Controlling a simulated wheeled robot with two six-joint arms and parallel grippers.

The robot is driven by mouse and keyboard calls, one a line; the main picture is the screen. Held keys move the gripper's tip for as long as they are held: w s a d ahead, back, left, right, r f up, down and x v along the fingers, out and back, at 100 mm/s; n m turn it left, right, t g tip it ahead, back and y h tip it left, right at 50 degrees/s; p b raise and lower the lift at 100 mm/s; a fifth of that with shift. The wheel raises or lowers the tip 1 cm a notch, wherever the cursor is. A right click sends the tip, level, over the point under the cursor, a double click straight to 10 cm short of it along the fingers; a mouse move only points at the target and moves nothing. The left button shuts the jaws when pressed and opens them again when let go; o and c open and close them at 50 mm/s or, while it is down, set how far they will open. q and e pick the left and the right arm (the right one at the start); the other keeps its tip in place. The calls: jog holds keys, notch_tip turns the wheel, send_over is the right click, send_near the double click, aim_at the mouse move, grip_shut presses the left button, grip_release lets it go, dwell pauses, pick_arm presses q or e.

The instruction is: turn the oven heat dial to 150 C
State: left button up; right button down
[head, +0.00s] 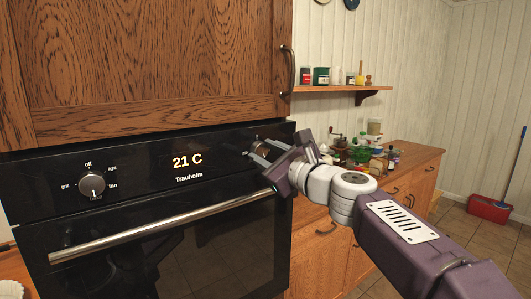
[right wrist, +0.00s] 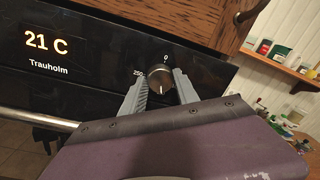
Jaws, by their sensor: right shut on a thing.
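The built-in black oven (head: 130,170) has a lit display (head: 187,160) that reads 21 C, above the name Trauholm. The heat dial (right wrist: 160,80) is a dark round knob to the right of the display. In the right wrist view, 0 is printed above it and 250 to its left, and its white mark points down. My right gripper (right wrist: 160,88) is shut on the heat dial, one grey finger on each side. In the head view the right gripper (head: 257,153) hides most of the dial. My left gripper is not in view.
A second knob (head: 92,184) sits at the oven's left, its mark pointing down. The oven handle (head: 165,228) runs below the panel. A wooden cabinet (head: 140,60) overhangs above. Jars and bottles (head: 370,150) crowd the counter at right.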

jog(key=shift+f, duration=0.1)
jog(key=c, duration=0.9)
grip_release()
jog(key=b+v, duration=0.1)
jog(key=v, duration=0.8)
